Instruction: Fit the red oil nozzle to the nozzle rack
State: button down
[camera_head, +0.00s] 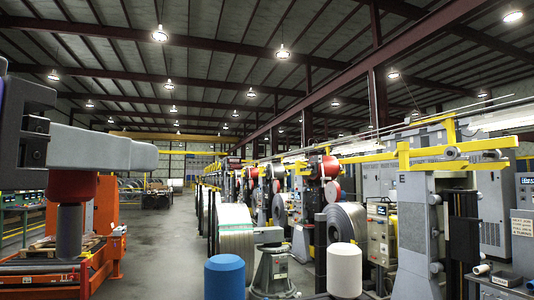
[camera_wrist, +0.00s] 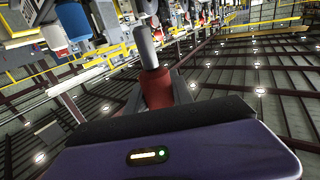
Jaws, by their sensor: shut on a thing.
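The red oil nozzle (camera_head: 75,187) has a red body and a dark grey cylindrical end (camera_head: 69,232) that points down in the head view. My gripper (camera_head: 108,152) is shut on it at the left of the head view. Its grey finger covers the top of the red body. In the wrist view the nozzle's red body (camera_wrist: 157,88) shows just beyond the dark gripper body, and its grey end (camera_wrist: 146,47) points away from the gripper. The nozzle hangs in the air, clear of any surface. I cannot make out the nozzle rack for certain in either view.
An orange frame (camera_head: 108,215) with a loaded pallet stands behind my gripper at the left. A blue cylinder (camera_head: 225,277) and a white cylinder (camera_head: 344,270) stand in front. Steel coils (camera_head: 235,232) and grey machines (camera_head: 428,225) line the right. The central aisle floor (camera_head: 172,240) looks clear.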

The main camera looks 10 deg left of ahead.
aim_at(81, 213)
jog(key=shift+f+b, duration=1.35)
jog(key=shift+f, duration=0.8)
jog(key=shift+f+b, duration=1.55)
jog(key=shift+f, duration=0.75)
jog(key=c, duration=1)
grip_release()
jog(key=shift+c, duration=0.2)
jog(key=s+b, duration=0.2)
jog(key=s, duration=0.4)
jog(key=shift+s+a+f, duration=0.1)
jog(key=shift+s+a, duration=0.05)
jog(key=shift+s, duration=0.75)
